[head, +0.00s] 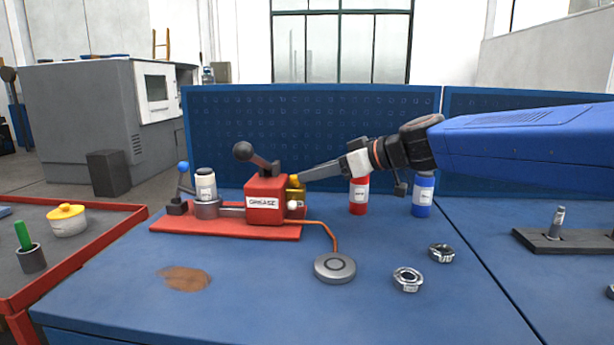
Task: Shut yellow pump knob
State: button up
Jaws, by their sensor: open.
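The red grease pump (266,204) with a "GREASE" label stands on a red base plate (225,230) on the blue bench. Its yellow knob (296,192) is on the pump's right side. My gripper (302,178) reaches in from the right, with its grey fingers at the knob and partly covering it. The fingers are open; I cannot tell whether they touch the knob or straddle it. The knob's exact turn is hard to make out.
A black-ball lever (243,151) rises above the pump, and a blue-ball lever (183,168) stands left. A hose leads to a grey disc (335,267). Red (358,196) and blue (423,195) bottles stand below my arm. Two nuts (408,279) lie front right. The front bench is mostly clear.

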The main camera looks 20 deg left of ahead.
jog(key=v, duration=1.3)
jog(key=shift+d, duration=0.2)
jog(key=shift+s+r, duration=0.1)
jog(key=shift+s, duration=0.05)
